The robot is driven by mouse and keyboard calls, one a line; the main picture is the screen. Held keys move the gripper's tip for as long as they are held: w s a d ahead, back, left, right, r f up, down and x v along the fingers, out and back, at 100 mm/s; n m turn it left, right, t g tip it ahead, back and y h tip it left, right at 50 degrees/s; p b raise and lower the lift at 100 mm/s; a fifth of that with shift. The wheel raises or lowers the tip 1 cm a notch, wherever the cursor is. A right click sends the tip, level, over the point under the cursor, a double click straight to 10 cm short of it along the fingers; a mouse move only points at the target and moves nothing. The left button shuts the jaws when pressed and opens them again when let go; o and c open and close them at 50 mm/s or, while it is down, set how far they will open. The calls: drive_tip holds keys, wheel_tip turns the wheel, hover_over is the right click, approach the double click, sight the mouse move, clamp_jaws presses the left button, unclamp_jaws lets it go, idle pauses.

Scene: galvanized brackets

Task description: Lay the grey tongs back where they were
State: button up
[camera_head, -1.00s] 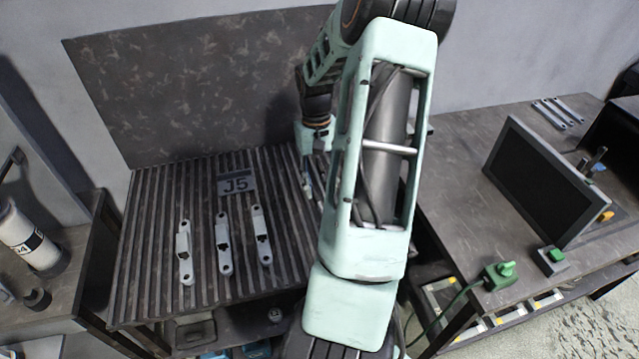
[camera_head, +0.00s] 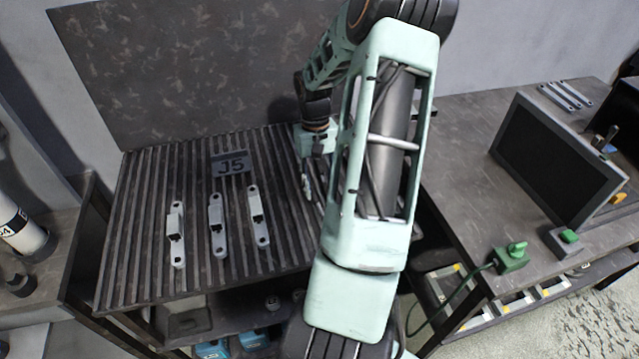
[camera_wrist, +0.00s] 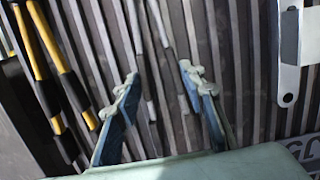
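The grey tongs (camera_wrist: 143,45) show in the wrist view as two thin grey arms lying along the dark ribbed bench top. My gripper (camera_wrist: 160,76) has its two fingers spread, one on each side of the tongs' arms. I see no clear grip on them; the tongs' lower part is hard to make out between the fingers. In the head view my arm hides most of this spot.
A tool with yellow and black handles (camera_wrist: 48,60) lies left of my fingers. A grey bracket (camera_wrist: 289,50) lies to the right. Three brackets (camera_head: 218,225) lie near a J5 plate (camera_head: 231,163) on the ribbed bench (camera_head: 140,255). A monitor (camera_head: 555,160) stands on the right table.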

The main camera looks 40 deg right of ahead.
drive_tip(key=o, duration=0.7)
drive_tip(key=shift+c, duration=0.2)
wheel_tip(320, 180, up, 12)
drive_tip(key=w, duration=0.1)
drive_tip(key=shift+w+d, duration=0.3)
drive_tip(key=shift+d, duration=0.15)
drive_tip(key=shift+f, duration=0.1)
